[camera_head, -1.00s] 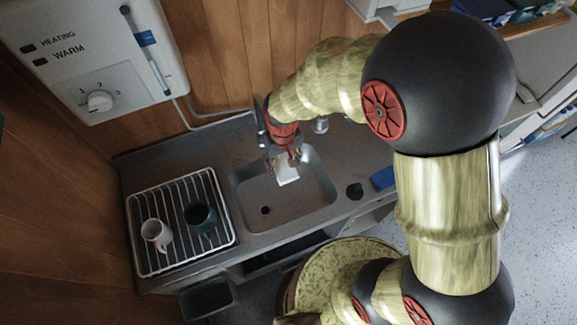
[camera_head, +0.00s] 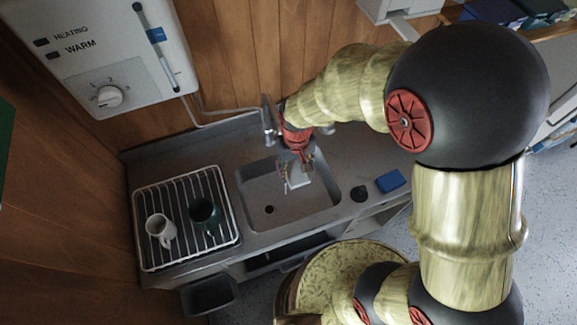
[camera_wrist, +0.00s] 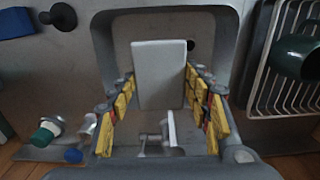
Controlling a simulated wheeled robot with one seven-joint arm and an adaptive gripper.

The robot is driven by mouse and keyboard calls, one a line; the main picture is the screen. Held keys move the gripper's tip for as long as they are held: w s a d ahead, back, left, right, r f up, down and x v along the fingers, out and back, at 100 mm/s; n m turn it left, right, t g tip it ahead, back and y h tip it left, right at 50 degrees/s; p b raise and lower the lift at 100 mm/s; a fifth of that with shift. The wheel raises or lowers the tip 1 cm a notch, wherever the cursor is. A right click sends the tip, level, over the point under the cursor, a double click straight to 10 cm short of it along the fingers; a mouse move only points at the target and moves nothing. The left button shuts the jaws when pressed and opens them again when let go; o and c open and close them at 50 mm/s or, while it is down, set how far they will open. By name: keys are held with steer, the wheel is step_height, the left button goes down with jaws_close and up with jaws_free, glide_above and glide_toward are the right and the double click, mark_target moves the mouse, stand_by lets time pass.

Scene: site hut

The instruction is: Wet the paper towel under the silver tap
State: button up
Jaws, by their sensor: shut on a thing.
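My gripper (camera_wrist: 160,108) is shut on the paper towel (camera_wrist: 160,70), a flat white rectangle between the yellow pads in the wrist view. In the head view, the gripper (camera_head: 297,166) points down and holds the paper towel (camera_head: 299,186) over the grey sink basin (camera_head: 256,210), towards its back. My wrist hides part of the sink's back edge in the head view.
A wire rack (camera_head: 145,250) left of the sink holds a white mug (camera_head: 160,231) and a dark green mug (camera_head: 204,214). A black plug (camera_head: 358,193) and blue sponge (camera_head: 390,180) lie right of it. A white heater (camera_head: 105,60) hangs on the wall. A green-capped bottle (camera_wrist: 45,134) stands nearby.

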steer(key=shift+s+d+p, duration=0.3)
steer(key=shift+s+d, duration=1.55)
steer(key=shift+d, duration=0.25)
steer(key=s+d+r+p, duration=0.3)
steer(key=r, duration=0.1)
steer(key=shift+s+d+p, duration=0.15)
steer(key=shift+d+p, duration=0.2)
steer(key=shift+d, duration=0.05)
stand_by(1.3)
